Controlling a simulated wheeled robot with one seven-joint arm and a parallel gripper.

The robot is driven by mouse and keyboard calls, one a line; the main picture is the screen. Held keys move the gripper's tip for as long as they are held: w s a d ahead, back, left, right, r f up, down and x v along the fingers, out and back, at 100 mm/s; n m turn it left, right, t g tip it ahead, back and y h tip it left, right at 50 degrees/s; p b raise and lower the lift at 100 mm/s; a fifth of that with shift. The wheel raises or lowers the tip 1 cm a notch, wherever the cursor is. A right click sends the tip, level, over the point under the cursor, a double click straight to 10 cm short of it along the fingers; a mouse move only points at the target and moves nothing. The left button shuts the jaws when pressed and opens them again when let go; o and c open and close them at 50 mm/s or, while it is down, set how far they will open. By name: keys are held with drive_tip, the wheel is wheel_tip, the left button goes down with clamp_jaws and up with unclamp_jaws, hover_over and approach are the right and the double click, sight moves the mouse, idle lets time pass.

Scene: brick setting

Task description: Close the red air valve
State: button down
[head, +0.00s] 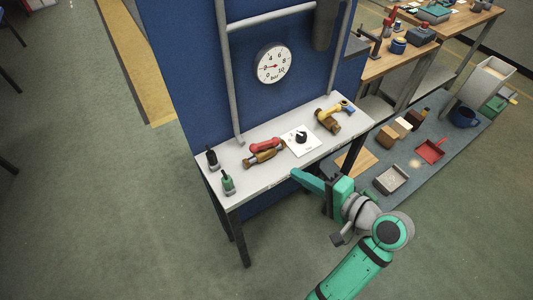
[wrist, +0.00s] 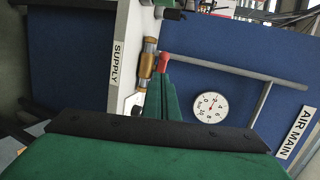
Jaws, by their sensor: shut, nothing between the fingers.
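The red air valve's handle (head: 266,145) lies along its brass body (head: 262,157) on the white bench top in the head view. In the wrist view the red handle (wrist: 163,62) shows end-on just past my fingertips, beside the brass body (wrist: 148,62); part of it is hidden by the fingers. My gripper (head: 296,173) is at the bench's front edge, to the right of and nearer than the red valve, apart from it. Its green fingers (wrist: 168,72) are shut with nothing between them. A round gauge (head: 272,64) hangs on the blue panel behind.
Two small fittings (head: 227,182) stand at the left end. A grey pipe (head: 226,75) rises behind. Floor in front is clear.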

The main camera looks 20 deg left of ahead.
idle(0.3)
approach(257, 149)
drive_tip(key=x, duration=0.4)
drive_tip(key=shift+w+a+f, duration=0.15)
drive_tip(key=shift+a+f, duration=0.05)
drive_tip(key=shift+f, duration=0.25)
drive_tip(key=shift+w+a, duration=0.35)
drive_tip(key=shift+a, duration=0.3)
